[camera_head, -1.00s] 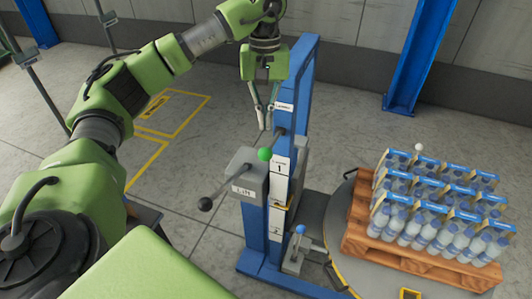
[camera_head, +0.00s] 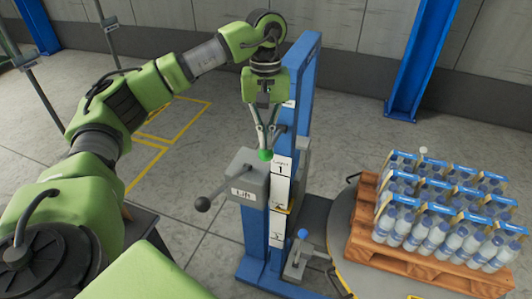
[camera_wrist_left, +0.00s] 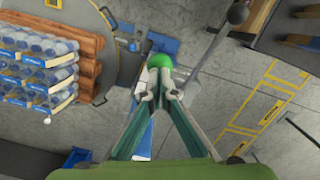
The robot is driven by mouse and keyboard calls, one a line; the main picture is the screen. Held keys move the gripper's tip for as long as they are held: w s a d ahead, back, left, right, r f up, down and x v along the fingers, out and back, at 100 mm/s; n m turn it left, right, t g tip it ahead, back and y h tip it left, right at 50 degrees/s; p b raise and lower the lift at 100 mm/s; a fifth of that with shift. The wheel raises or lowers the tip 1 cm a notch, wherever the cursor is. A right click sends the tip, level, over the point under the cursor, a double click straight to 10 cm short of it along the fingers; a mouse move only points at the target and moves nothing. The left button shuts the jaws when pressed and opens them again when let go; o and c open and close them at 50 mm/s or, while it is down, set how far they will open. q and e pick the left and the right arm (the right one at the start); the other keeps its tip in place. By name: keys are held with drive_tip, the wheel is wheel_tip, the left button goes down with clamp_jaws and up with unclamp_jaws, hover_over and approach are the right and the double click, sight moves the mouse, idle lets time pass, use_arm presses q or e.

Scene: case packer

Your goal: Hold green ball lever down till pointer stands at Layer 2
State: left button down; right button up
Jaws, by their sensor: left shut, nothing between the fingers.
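The green ball (camera_head: 265,155) tops a lever on the grey box marked "Lift" (camera_head: 244,194), on the blue post (camera_head: 304,90). My left gripper (camera_head: 266,147) points down, fingertips together and empty, right over the ball. In the left wrist view the green ball (camera_wrist_left: 160,64) shows just beyond the fingertips (camera_wrist_left: 160,90); I cannot tell whether they touch it. A white "Layer 1" label (camera_head: 281,168) is on the post, with further labels (camera_head: 277,229) lower down, too small to read surely. A thin yellow mark (camera_head: 283,210), maybe the pointer, lies between them. My right gripper is out of view.
A black-knobbed lever (camera_head: 203,204) sticks out left of the box. At right, a wooden pallet (camera_head: 405,259) of bottle packs (camera_head: 440,210) rests on a round turntable (camera_head: 345,235).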

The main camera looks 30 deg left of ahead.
use_arm(q)
drive_tip(key=shift+f, duration=0.1)
wheel_tip(320, 180, down, 4)
drive_tip(key=b, duration=0.2)
drive_tip(key=shift+r+b, duration=0.25)
drive_tip(key=shift+b, duration=0.15)
drive_tip(key=shift+r, duration=0.25)
drive_tip(key=shift+w+a+r+p, duration=0.25)
drive_tip(key=shift+w+a+p, duration=0.2)
drive_tip(key=shift+w, duration=0.2)
drive_tip(key=shift+w+a+r+p, duration=0.25)
drive_tip(key=shift+w+a+p, duration=0.2)
drive_tip(key=shift+w, duration=0.15)
drive_tip(key=shift+r, duration=0.15)
wheel_tip(320, 180, up, 12)
drive_tip(key=w, duration=0.1)
drive_tip(key=shift+a, duration=0.3)
